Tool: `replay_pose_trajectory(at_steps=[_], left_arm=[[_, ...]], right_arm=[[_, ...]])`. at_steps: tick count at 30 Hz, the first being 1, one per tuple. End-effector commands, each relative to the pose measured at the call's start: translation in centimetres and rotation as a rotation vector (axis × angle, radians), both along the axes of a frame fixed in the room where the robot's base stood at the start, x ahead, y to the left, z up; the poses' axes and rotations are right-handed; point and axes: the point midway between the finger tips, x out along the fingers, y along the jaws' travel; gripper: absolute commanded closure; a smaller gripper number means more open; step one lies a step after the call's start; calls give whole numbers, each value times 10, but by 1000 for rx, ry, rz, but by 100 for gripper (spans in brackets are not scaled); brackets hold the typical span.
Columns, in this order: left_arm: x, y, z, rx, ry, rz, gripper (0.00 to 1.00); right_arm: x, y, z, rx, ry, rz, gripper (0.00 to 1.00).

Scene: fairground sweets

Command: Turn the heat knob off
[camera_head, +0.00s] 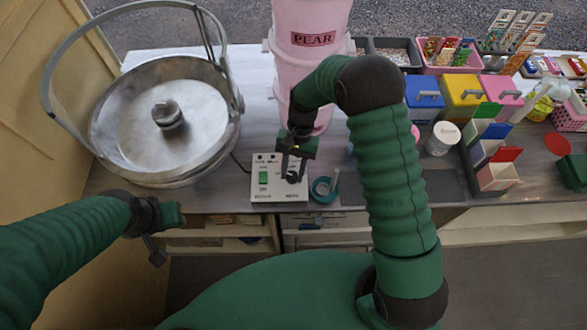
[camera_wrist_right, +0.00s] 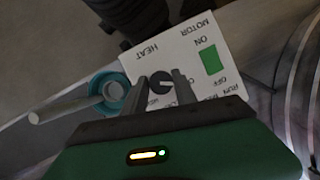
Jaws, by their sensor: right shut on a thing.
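A white control box (camera_head: 267,190) lies on the counter in the head view, with a green motor switch (camera_head: 263,178) and a dark round heat knob (camera_head: 292,177). My right gripper (camera_head: 291,172) points down over the knob and is shut on it. In the right wrist view the box (camera_wrist_right: 222,75) shows its MOTOR and HEAT labels, the green switch (camera_wrist_right: 210,60) and the dark knob (camera_wrist_right: 160,86) between the fingertips of my right gripper (camera_wrist_right: 166,80). The knob's exact setting is hard to read. My left gripper (camera_head: 165,232) hangs in front of the counter edge; its finger gap is unclear.
A large metal floss pan (camera_head: 115,125) with a raised handle stands left of the box. A pink PEAR container (camera_head: 310,62) stands behind. Colored bins (camera_head: 463,92) and a white jar (camera_head: 440,140) stand further right.

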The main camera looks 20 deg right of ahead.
Motion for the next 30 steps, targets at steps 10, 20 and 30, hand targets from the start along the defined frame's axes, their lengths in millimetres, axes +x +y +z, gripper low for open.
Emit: replay_pose_trajectory(at_steps=[10,20,30], left_arm=[[0,0,2,0,0,0,64],[0,0,2,0,0,0,64],[0,0,2,0,0,0,64]], right_arm=[[3,0,1,2,-8,66,100],[5,-1,1,0,-13,65,100],[3,-1,1,-1,-8,64,45]])
